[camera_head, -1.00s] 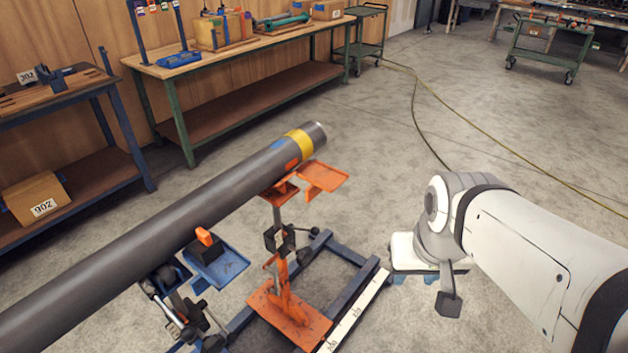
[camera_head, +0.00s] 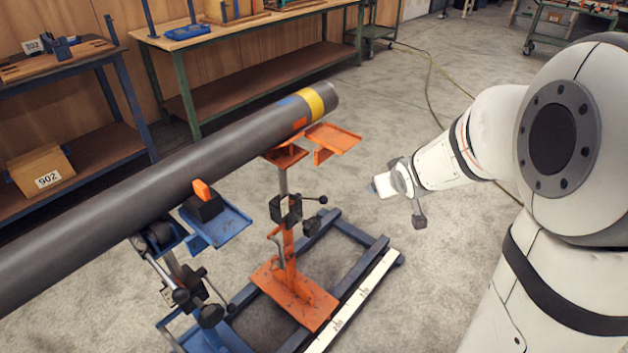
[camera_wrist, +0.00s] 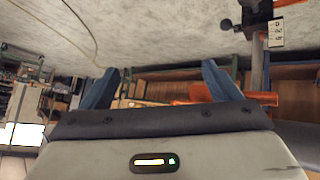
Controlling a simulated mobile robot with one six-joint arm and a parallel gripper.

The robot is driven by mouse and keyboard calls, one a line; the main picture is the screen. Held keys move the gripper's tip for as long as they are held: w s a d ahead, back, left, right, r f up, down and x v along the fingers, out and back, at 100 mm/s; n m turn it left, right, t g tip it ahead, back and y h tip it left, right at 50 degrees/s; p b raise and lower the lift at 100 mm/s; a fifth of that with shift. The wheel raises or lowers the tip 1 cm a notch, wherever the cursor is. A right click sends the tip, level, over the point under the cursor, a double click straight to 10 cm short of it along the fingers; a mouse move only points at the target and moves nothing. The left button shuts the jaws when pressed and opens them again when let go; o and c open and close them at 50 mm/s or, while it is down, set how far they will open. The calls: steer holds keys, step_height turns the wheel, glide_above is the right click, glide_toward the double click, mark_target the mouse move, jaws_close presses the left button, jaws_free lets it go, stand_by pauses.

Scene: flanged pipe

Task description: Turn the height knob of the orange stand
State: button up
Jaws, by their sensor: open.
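The orange stand (camera_head: 290,262) stands on a blue floor frame, its upper support under the grey pipe (camera_head: 190,175). A dark clamp block (camera_head: 285,208) sits on its post, and the height knob (camera_head: 322,200), a small black ball on a short rod, sticks out to the right. My gripper (camera_head: 376,186) is to the right of the knob, apart from it, with free air between. In the wrist view my two blue fingers (camera_wrist: 160,82) are spread apart with nothing between them. The knob (camera_wrist: 228,24) shows there at upper right, beyond the fingers.
An orange tray (camera_head: 332,137) juts right from the stand's top, above the knob's height. A blue stand (camera_head: 205,225) with handles is to the left. The blue floor frame (camera_head: 365,265) bears a white scale strip. Open concrete floor lies right of the stand.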

steer(key=w+a+f+n+t+y+b, duration=0.25)
steer(key=w+f, duration=0.35)
steer(key=f, duration=0.3)
steer(key=n+y+b, duration=0.5)
steer(key=y+b, duration=0.5)
steer(key=y, duration=0.1)
glide_toward(308, 224)
steer(key=shift+m+g, duration=0.25)
steer(key=w+f, duration=0.1)
steer(key=w+a+f, duration=0.1)
steer(key=w, duration=0.2)
steer(key=shift+w+a+f, duration=0.1)
steer(key=shift+a+f, duration=0.2)
steer(key=shift+f, duration=0.1)
steer(key=shift+a+f+y, duration=0.1)
steer(key=shift+a+y, duration=0.1)
steer(key=shift+y, duration=0.05)
steer(key=b+x, duration=0.1)
steer(key=x, duration=0.6)
steer(key=shift+w+a, duration=0.1)
steer(key=shift+a, duration=0.05)
steer(key=shift+c, duration=0.5)
steer(key=c, duration=0.9)
steer(key=shift+w+m+p, duration=0.1)
steer(key=shift+m+p, duration=0.3)
steer(key=shift+m, duration=1.8)
